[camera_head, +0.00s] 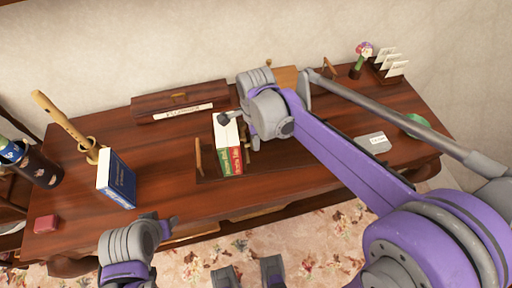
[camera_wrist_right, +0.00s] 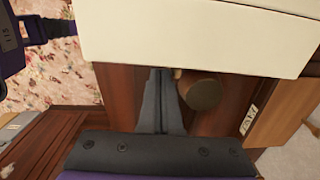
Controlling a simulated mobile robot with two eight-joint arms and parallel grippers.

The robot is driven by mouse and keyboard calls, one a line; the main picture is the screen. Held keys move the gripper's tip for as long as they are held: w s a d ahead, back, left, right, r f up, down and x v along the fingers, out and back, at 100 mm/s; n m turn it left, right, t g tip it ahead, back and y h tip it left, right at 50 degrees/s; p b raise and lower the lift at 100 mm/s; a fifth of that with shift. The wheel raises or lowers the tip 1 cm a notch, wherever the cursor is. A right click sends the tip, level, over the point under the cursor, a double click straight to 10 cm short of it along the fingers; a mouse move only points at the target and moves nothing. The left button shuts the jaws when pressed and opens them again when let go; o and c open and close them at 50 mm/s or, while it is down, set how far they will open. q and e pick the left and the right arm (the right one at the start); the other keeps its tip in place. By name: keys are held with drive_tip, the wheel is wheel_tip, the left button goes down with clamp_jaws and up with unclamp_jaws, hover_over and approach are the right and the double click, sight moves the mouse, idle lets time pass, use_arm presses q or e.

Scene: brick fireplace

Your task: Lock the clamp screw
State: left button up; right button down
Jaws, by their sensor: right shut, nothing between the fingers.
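A wooden book clamp holds two upright books, one green and one red, with cream page blocks (camera_head: 228,132). Its thin left plate (camera_head: 198,157) stands apart from the green book. A round brown knob, apparently the clamp screw (camera_wrist_right: 200,91), shows in the right wrist view, just right of my fingers. My right gripper (camera_head: 247,138) is beside the red book; in its wrist view its grey fingers (camera_wrist_right: 160,98) are together and empty, below the page block. My left gripper (camera_head: 170,226) is by the desk's front edge, away from the clamp; its jaw opening is unclear.
The dark wooden desk (camera_head: 165,195) carries a blue book (camera_head: 116,180) and a flute in a stand (camera_head: 66,122) at left, and a long box (camera_head: 180,101) behind. A figurine (camera_head: 361,58) and card holder (camera_head: 390,66) stand at back right. My right arm crosses above the desk's right half.

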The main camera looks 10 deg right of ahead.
use_arm(q)
drive_tip(key=shift+w+r+p, duration=0.1)
drive_tip(key=shift+r+p, duration=0.3)
drive_tip(key=shift+r, duration=0.15)
use_arm(e)
drive_tip(key=shift+s+r, duration=0.2)
drive_tip(key=shift+r, duration=0.5)
drive_tip(key=shift+w, duration=0.15)
drive_tip(key=shift+w, duration=0.5)
drive_tip(key=shift+f, duration=0.2)
drive_tip(key=shift+r, duration=0.1)
use_arm(q)
drive_tip(key=r+p, duration=0.1)
drive_tip(key=w+r+p, duration=0.1)
drive_tip(key=r+p, duration=0.2)
drive_tip(key=r, duration=0.1)
drive_tip(key=shift+w+r, duration=0.2)
drive_tip(key=shift+w, duration=0.05)
use_arm(e)
wheel_tip(320, 180, up, 7)
use_arm(q)
drive_tip(key=shift+s, duration=0.1)
